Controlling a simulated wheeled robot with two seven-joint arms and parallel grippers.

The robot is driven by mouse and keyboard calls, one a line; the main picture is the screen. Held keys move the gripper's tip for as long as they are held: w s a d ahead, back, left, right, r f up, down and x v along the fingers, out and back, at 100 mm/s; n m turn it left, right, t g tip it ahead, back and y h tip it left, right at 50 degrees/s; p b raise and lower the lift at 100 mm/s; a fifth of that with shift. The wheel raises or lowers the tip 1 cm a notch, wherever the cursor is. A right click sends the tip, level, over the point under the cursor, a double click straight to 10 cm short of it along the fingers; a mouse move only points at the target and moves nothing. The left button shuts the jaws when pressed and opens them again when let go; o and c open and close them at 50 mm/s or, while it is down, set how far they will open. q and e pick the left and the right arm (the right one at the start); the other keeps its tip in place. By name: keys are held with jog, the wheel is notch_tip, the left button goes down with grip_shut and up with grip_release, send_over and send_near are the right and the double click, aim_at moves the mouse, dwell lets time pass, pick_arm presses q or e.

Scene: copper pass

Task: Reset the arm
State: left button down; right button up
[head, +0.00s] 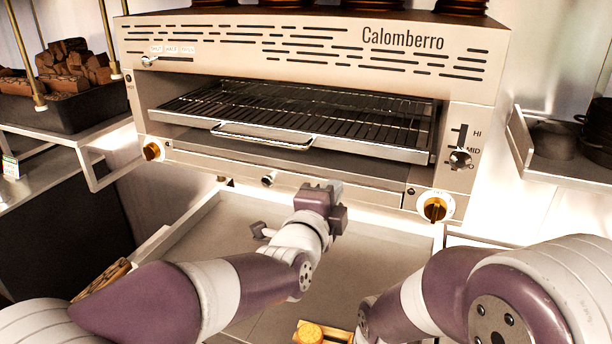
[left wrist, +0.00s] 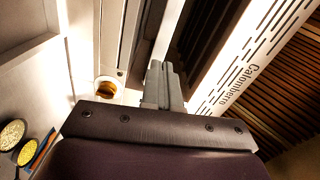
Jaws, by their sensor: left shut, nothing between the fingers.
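My left arm (head: 240,285) comes in from the left and reaches over the counter.
The oven's wire rack (head: 300,110) has a front handle (head: 262,136). Below is a pale counter (head: 215,230). A wooden piece with a yellow round top (head: 310,332) is at the bottom edge. Shelves flank the oven, the left with a dark tray (head: 75,108), the right with dark pans (head: 597,122).

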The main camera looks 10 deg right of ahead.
pick_arm(q)
jog(key=s+a+f+n+g+y, duration=0.35)
jog(key=a+f+n, duration=0.2)
jog(key=f, duration=0.35)
jog(key=s+a+f+n+g+y, duration=0.2)
jog(key=s+a+f+n+g, duration=0.15)
jog(key=f+n, duration=0.45)
jog(key=s+a+f+n+g+y, duration=0.1)
jog(key=s+a+f+n+g, duration=0.1)
jog(key=a, duration=0.6)
jog(key=s+a+f+n+g+y+b, duration=0.1)
jog(key=s+a+f+n, duration=0.3)
jog(key=a, duration=0.5)
jog(key=s+a+f+n+g+y+b, duration=0.1)
jog(key=s+a+f+n+g+y, duration=0.1)
jog(key=a, duration=0.7)
jog(key=s+f+n+g, duration=0.1)
jog(key=s+f+n, duration=0.1)
jog(key=s+f, duration=0.1)
jog(key=shift+s+y, duration=0.35)
jog(key=shift+s, duration=0.35)
pick_arm(e)
jog(key=shift+w+d+f, duration=0.1)
jog(key=shift+w+f, duration=0.05)
jog(key=shift+f, duration=0.4)
jog(key=shift+w+f, duration=0.15)
jog(key=shift+f, duration=0.4)
